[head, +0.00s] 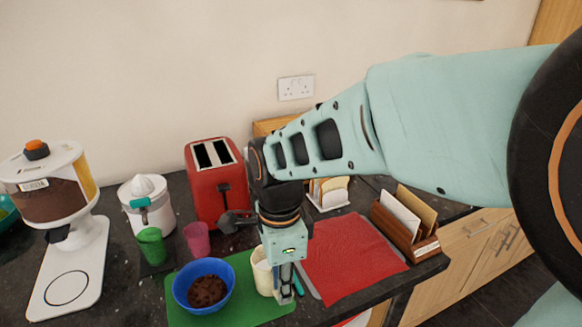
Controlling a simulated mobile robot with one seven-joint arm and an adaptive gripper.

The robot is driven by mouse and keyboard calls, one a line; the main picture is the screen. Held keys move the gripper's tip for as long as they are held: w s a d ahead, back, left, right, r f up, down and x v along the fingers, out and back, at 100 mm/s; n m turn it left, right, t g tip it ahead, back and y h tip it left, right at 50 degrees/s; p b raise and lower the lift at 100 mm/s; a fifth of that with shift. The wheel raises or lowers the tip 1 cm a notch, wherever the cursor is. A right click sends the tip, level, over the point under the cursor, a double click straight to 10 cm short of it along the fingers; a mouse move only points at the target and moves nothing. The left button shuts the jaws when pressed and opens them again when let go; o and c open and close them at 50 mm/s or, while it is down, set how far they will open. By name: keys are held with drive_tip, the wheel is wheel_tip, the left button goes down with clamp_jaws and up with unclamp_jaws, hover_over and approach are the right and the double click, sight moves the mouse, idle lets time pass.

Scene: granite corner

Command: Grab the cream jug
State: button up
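A cream-coloured jug (262,274) stands at the right part of the green mat (228,312), just right of a blue bowl (203,282). My gripper (286,288) points down at the jug's right side, very close to it and partly covering it. The gripper's fingers overlap each other in this view, so their opening is hidden. I cannot tell whether they touch the jug or have part of it between them.
A red toaster (216,190), a citrus juicer (147,205), a green cup (151,245) and a pink cup (197,240) stand behind the bowl. A red cloth (350,258) lies right of my gripper. A wooden letter rack (405,235) stands near the counter's right edge.

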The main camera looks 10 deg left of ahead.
drive_tip(key=shift+w+f, duration=0.2)
drive_tip(key=shift+f, duration=2.5)
clamp_jaws()
